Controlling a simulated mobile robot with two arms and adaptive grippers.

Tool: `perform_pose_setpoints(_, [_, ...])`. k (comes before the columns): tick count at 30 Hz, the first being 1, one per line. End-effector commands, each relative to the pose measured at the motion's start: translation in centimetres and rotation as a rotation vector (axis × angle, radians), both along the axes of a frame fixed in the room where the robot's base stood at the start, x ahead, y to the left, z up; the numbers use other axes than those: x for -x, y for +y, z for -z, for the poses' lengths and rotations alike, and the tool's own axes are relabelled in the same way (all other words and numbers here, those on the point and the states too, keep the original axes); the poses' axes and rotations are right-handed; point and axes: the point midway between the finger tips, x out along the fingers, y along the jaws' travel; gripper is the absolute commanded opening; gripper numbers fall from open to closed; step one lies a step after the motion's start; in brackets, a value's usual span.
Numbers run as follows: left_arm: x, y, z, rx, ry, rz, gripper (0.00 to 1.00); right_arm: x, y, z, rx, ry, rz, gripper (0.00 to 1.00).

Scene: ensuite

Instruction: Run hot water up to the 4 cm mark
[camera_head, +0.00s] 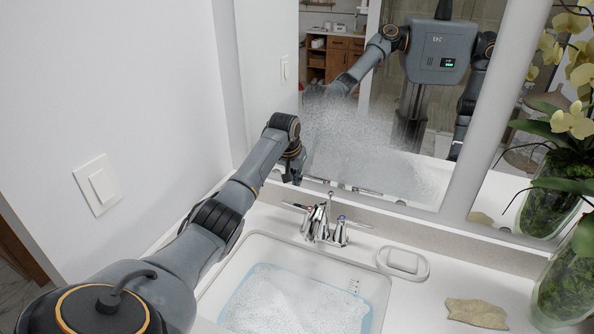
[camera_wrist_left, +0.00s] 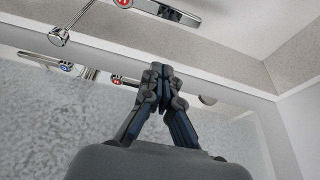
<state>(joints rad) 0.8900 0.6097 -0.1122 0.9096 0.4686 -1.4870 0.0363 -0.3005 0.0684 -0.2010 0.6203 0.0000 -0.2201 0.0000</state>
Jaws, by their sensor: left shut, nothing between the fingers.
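A chrome tap (camera_head: 320,222) stands behind the white sink (camera_head: 378,290). Its left lever (camera_head: 296,207) points left and its right lever (camera_head: 350,223) points right. In the left wrist view the red-marked hot lever (camera_wrist_left: 165,12) is at the top, clear of my fingers. The sink holds bluish water (camera_head: 285,300) with white foam; a small scale (camera_head: 354,286) shows on its right wall. I cannot tell whether water is running. My left gripper (camera_head: 292,178) is shut and empty, above and left of the tap by the mirror; its closed fingers (camera_wrist_left: 160,72) show in the wrist view.
The partly fogged mirror (camera_head: 365,150) rises close behind the tap and reflects me. A white soap dish (camera_head: 403,262), a beige cloth (camera_head: 477,313) and a glass vase (camera_head: 565,285) with yellow orchids stand right of the sink. The wall (camera_head: 130,100) bounds the left.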

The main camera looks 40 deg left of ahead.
Motion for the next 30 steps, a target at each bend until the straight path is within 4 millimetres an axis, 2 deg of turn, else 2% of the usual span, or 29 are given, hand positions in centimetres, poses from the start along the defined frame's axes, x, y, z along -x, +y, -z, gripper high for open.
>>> perform_pose_setpoints(4, [-0.8,0.2,2.1,0.001,0.001,0.000,0.00,-0.1,-0.3,-0.5,0.003,-0.001,-0.002,0.83])
perform_pose_setpoints(10, [-1.4,0.5,4.1,-0.001,0.001,0.001,0.00,-0.1,-0.9,-0.6,0.011,-0.001,-0.004,0.83])
perform_pose_setpoints(21, [1.3,-0.4,4.4,-0.004,0.000,0.003,0.00,-0.1,-1.2,-3.4,0.014,-0.002,-0.004,0.83])
perform_pose_setpoints(30, [2.3,-0.7,4.7,-0.004,-0.003,0.001,0.00,-0.1,-1.2,-4.0,0.014,-0.001,-0.003,0.83])
